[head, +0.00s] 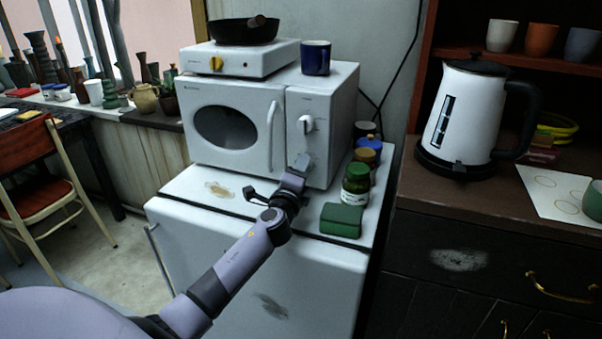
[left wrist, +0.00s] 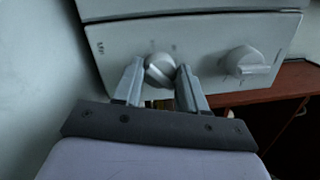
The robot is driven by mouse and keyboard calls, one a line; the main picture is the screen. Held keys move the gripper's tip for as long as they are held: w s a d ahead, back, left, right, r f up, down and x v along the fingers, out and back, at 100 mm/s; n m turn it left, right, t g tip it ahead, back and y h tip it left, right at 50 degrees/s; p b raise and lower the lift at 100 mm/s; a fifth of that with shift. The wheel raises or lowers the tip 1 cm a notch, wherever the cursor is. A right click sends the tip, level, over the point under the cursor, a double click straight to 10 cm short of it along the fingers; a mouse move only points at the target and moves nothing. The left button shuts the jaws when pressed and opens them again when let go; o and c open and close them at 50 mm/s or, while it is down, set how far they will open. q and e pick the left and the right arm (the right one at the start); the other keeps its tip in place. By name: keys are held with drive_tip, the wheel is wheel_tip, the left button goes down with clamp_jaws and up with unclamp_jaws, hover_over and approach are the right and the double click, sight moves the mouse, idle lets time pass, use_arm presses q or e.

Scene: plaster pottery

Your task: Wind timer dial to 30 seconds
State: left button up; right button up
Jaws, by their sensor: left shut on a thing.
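The white microwave (head: 236,120) stands on a small white fridge, with a control panel on its right side. The upper dial (head: 306,124) is in plain view and also shows in the left wrist view (left wrist: 245,62). My left gripper (head: 301,163) is at the lower part of the panel and covers the lower dial in the head view. In the left wrist view the lower dial, the timer dial (left wrist: 160,70), sits between the two fingers, which are shut on it. The panel markings are too small to read. My right gripper is not in view.
Jars, including a green one (head: 356,184), and a green block (head: 341,220) stand just right of my left gripper on the fridge top (head: 217,189). A hotplate (head: 240,60) with a pan and a blue mug (head: 316,57) sit on the microwave. A kettle (head: 467,115) stands on the right cabinet.

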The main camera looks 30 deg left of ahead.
use_arm(q)
drive_tip(key=shift+f+m, duration=0.1)
drive_tip(key=shift+m, duration=1)
drive_tip(key=o, duration=1)
drive_tip(key=shift+o, duration=0.2)
drive_tip(key=shift+v, duration=3.6)
drive_tip(key=shift+a, duration=0.1)
drive_tip(key=shift+s+f, duration=0.1)
